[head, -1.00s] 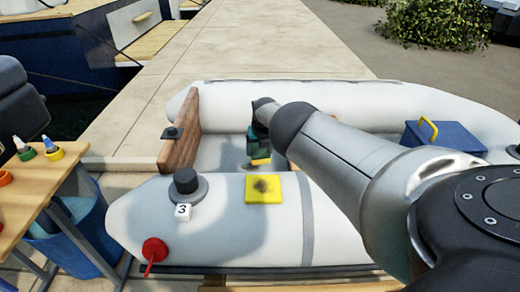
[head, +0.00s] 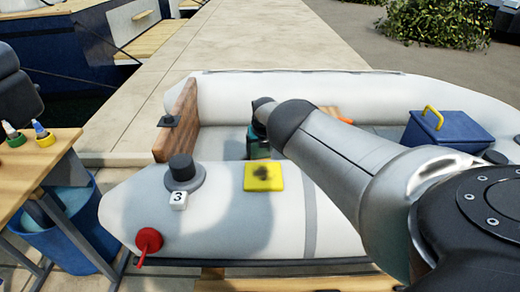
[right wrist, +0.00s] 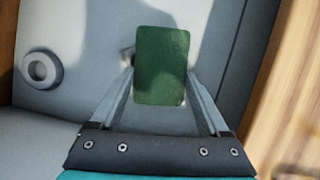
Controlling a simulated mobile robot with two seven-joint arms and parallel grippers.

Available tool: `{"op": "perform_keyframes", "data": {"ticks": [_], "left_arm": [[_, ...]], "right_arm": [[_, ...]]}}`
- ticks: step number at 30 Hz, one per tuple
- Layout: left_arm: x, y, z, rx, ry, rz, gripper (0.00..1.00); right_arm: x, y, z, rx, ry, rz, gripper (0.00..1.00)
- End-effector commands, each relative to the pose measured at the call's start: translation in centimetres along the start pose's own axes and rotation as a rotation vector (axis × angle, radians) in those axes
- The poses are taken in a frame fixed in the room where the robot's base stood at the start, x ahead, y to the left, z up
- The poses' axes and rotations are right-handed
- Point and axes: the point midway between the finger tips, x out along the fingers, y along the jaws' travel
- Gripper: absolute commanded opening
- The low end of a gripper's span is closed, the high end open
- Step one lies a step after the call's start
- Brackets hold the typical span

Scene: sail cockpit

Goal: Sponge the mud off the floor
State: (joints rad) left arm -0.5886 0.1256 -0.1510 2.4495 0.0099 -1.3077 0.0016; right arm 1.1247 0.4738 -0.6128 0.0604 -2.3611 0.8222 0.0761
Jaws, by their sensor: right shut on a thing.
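My right gripper (head: 258,150) reaches down into the white inflatable boat (head: 330,98), with its tips hidden behind the near tube in the head view. In the right wrist view it is shut on a sponge (right wrist: 162,65), whose green face shows between the two fingers. The sponge is over the boat's grey floor (right wrist: 98,70); I cannot tell whether it touches it. Small dark marks show at the sponge's edges, but I cannot tell if they are mud or fingertips. My left gripper is not in view.
A yellow square with a dark smudge (head: 264,177) lies on the near tube. A wooden board (head: 178,120) closes the boat's left end. A blue box with a yellow handle (head: 443,130) sits at the right. A wooden table (head: 35,170) and blue bin (head: 70,230) stand left.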

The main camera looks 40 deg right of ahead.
Motion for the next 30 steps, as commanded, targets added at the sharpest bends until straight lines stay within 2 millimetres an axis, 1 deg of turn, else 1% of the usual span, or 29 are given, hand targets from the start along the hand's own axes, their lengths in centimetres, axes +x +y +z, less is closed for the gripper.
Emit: {"op": "perform_keyframes", "data": {"ticks": [14, 30], "left_arm": [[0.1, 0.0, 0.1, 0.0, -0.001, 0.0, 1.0], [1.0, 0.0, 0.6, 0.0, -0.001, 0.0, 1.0]], "right_arm": [[0.1, 0.0, 0.0, 0.0, 0.0, 0.0, 0.35], [1.1, 0.0, -0.5, 0.0, 0.0, 0.0, 0.35]]}}
